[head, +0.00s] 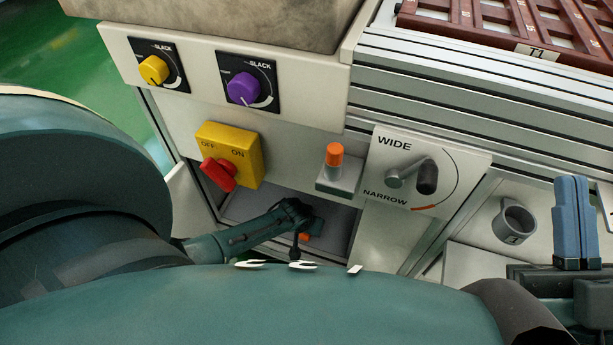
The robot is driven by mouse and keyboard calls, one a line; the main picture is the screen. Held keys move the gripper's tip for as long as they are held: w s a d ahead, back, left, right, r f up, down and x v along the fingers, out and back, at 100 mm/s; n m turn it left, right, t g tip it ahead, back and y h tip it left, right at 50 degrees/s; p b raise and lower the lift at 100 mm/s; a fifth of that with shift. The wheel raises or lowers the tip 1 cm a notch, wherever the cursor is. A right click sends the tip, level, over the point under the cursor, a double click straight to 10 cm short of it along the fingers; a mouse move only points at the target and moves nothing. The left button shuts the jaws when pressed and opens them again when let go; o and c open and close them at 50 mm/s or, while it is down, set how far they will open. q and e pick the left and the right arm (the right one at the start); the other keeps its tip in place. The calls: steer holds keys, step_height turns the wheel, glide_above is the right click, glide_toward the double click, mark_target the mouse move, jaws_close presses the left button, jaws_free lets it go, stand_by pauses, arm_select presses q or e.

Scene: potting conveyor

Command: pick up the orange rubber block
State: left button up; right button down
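Two orange pieces show. A small orange block (305,237) lies low in the grey recess of the machine, partly hidden behind a dark tool-like shape; its full form cannot be told. An orange-topped peg (335,155) stands upright on a small grey bracket above the recess. My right gripper (576,183) is at the far right edge, its blue fingers pointing up and together with nothing visible between them. It is well to the right of both orange pieces.
A dark teal tool-like shape (250,230) reaches across the recess. Around it are a yellow switch box (247,145) with a red handle, the WIDE/NARROW lever (427,177), yellow (153,70) and purple (243,88) knobs, a grey ring holder (515,223) and a brown tray (480,22).

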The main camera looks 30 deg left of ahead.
arm_select(q)
steer(key=c, duration=0.6)
steer(key=shift+o, duration=0.2)
